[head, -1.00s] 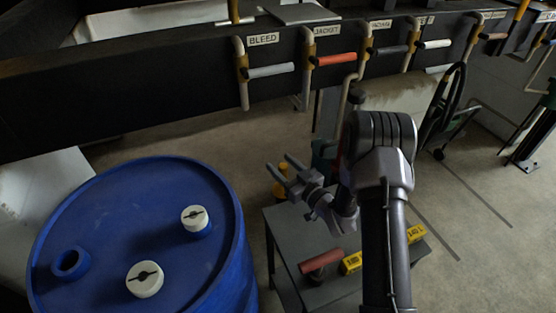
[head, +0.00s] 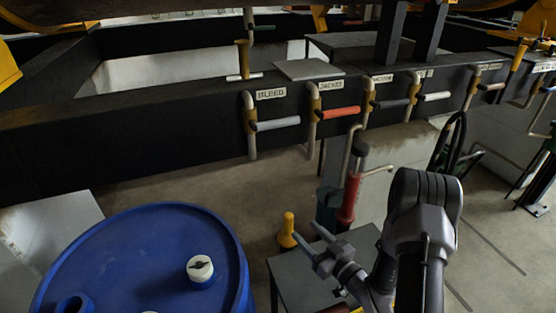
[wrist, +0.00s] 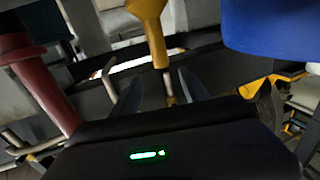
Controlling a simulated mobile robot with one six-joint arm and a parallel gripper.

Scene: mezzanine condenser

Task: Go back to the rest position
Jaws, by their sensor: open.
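My gripper (head: 309,235) is open in the head view, with its two fingers apart and nothing between them. It is near the left side of the small grey table (head: 297,282). In the wrist view both fingers of my gripper (wrist: 160,92) show, spread apart and empty. A yellow tool-like thing (wrist: 148,12) appears beyond them; whether it is near the fingertips I cannot tell. In the head view a yellow piece (head: 287,230) stands just behind and left of the gripper.
A blue drum (head: 150,250) with a white cap (head: 200,268) stands left. A red-bodied upright tool (head: 349,195) stands behind the table. A dark beam with labelled valves, including a red handle (head: 340,113), crosses behind. Open floor (head: 490,245) lies right.

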